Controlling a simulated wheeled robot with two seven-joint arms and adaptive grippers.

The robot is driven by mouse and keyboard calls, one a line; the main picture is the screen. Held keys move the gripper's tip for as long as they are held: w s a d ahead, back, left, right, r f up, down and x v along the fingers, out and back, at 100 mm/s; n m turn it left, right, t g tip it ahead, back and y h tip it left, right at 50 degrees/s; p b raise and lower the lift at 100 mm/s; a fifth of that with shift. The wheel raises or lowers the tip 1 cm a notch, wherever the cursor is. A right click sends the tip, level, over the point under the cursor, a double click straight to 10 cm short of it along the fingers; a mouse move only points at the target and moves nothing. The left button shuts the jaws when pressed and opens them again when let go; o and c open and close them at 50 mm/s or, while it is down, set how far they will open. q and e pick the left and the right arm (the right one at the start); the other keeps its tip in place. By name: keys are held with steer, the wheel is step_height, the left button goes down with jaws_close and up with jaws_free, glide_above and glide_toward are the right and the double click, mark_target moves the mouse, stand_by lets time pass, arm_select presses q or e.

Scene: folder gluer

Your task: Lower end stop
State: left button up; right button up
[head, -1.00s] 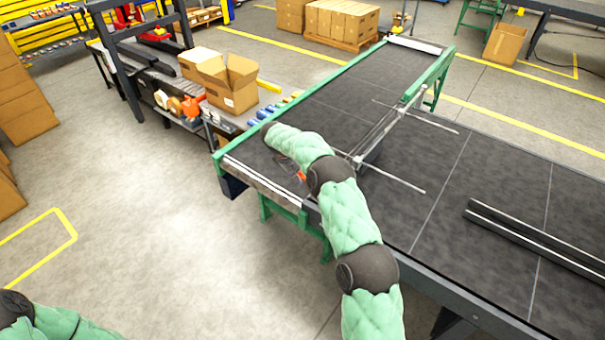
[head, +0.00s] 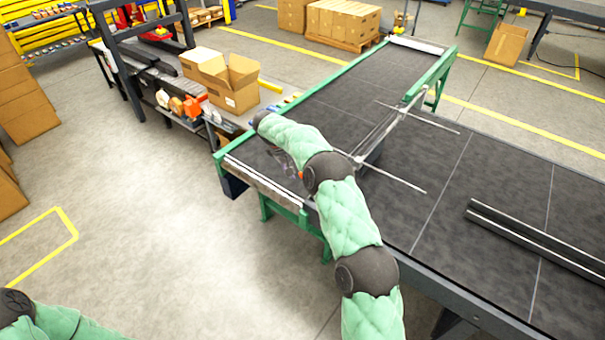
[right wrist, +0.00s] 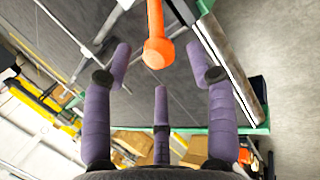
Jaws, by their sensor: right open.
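A metal bar (head: 385,133) with thin cross rods stands above the dark conveyor belt (head: 430,185). I cannot tell for certain whether this bar is the end stop. An orange handle with a rounded end (right wrist: 157,52) shows in the right wrist view. My right gripper (right wrist: 162,75) is open, with purple fingers on either side of the handle's end and a gap between them. In the head view my right arm reaches over the belt's near-left end and mostly hides the gripper and the handle. My left gripper is out of view; only part of that arm shows at the lower left.
A green frame (head: 243,141) edges the belt's left end, with a pale roller (head: 262,184) along its near side. A dark rail (head: 535,236) lies on the belt at right. An open carton (head: 233,85) stands beyond. The floor at left is clear.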

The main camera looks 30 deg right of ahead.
steer(key=v, duration=0.7)
stand_by(0.3)
steer(key=s+a+f+n+y+b, duration=0.1)
steer(key=s+a+f+y+b, duration=0.2)
steer(key=f, duration=0.8)
steer(key=a+f+n+b, duration=0.1)
steer(key=a+f+b, duration=0.2)
steer(key=a+f, duration=0.5)
steer(key=s+a+f+m+y+b, duration=0.1)
steer(key=s+a+f+b, duration=0.2)
steer(key=f, duration=0.4)
steer(key=s+a+f+y+b, duration=0.1)
steer(key=s+a+f+y, duration=0.15)
steer(key=s+f, duration=0.45)
steer(key=s+a+f+m+y+b, duration=0.1)
steer(key=s+a+f+b, duration=0.25)
steer(key=f, duration=0.45)
steer(key=s+a+f+m+b, duration=0.1)
steer(key=s+a+f+b, duration=0.1)
steer(key=s, duration=0.5)
steer(key=s+a+f+m+t+y+b, duration=0.1)
steer(key=s+f+m+b, duration=0.1)
steer(key=s+f, duration=0.3)
steer(key=s+a+f+m+b, duration=0.1)
steer(key=s+a+f+b, duration=0.1)
steer(key=s, duration=0.8)
steer(key=shift+s+a+f+m+b, duration=0.2)
steer(key=shift+a+f+m+b, duration=0.2)
steer(key=shift+f+b, duration=0.3)
